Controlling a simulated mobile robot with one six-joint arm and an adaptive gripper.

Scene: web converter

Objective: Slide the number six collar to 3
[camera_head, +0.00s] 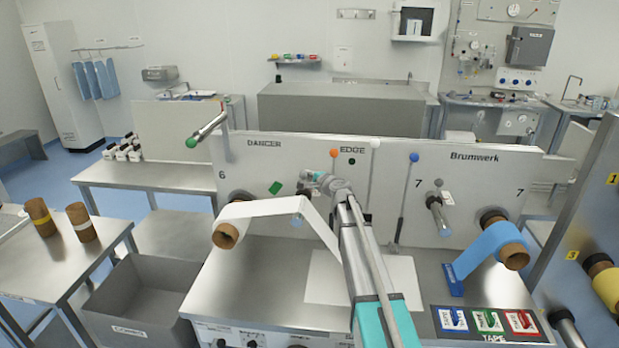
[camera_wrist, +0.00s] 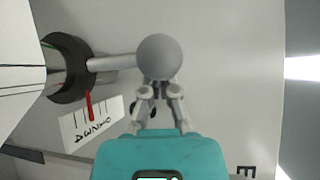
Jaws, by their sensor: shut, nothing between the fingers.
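The dark number six collar (camera_wrist: 68,68) sits around its shaft at the left of the wrist view. A grey rod (camera_wrist: 115,62) runs from it to a round grey knob (camera_wrist: 159,57). A red pointer (camera_wrist: 89,105) on the collar lies over a white scale plate (camera_wrist: 90,127). The plate's figures are turned and too small to read surely. My gripper (camera_wrist: 160,90) is shut and empty, its fingertips at the knob's lower edge; I cannot tell whether they touch. In the head view my gripper (camera_head: 318,180) is before the panel, right of the "6" label (camera_head: 221,176).
A white web (camera_head: 270,208) runs from a brown-cored roll (camera_head: 228,236) beside my arm. A blue roll (camera_head: 497,242) hangs at the right. Several levers with coloured balls stand along the panel (camera_head: 300,150). A grey bin (camera_head: 140,300) is at the lower left.

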